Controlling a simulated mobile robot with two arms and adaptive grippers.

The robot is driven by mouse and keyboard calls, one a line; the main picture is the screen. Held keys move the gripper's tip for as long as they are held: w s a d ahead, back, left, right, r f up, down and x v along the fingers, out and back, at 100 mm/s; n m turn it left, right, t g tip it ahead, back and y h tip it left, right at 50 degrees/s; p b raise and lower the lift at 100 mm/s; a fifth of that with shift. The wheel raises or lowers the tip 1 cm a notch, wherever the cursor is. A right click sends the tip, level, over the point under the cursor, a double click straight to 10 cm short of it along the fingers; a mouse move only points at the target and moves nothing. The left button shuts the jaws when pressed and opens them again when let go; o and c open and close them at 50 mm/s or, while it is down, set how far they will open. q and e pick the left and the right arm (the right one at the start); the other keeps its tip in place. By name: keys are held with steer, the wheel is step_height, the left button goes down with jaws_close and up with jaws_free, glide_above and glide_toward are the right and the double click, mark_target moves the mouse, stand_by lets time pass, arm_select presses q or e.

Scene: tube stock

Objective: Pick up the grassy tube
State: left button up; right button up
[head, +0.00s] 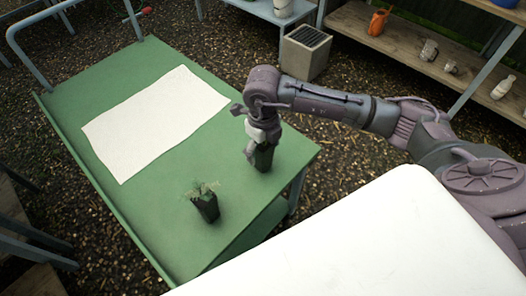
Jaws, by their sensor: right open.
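A dark tube with thin grassy leaves (206,206) stands upright near the front end of the green table (160,225). A second dark green tube (264,158) stands near the table's right edge, its top hidden by my right gripper. My right gripper (252,150) is open, pointing down at this second tube; I cannot tell whether its fingers are around the tube or in front of it. The grassy leaves of the front tube are apart from the gripper. My left gripper is not in view.
A white sheet (150,118) lies flat on the table's middle. A pale box with a dark slatted top (305,52) stands on the ground behind. A wooden shelf at right (400,50) holds an orange can (378,22) and mugs.

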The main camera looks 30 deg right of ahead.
steer(key=shift+f, duration=0.5)
steer(key=shift+c, duration=0.2)
steer(key=c, duration=1.3)
steer(key=shift+r, duration=0.1)
steer(key=shift+c, duration=0.2)
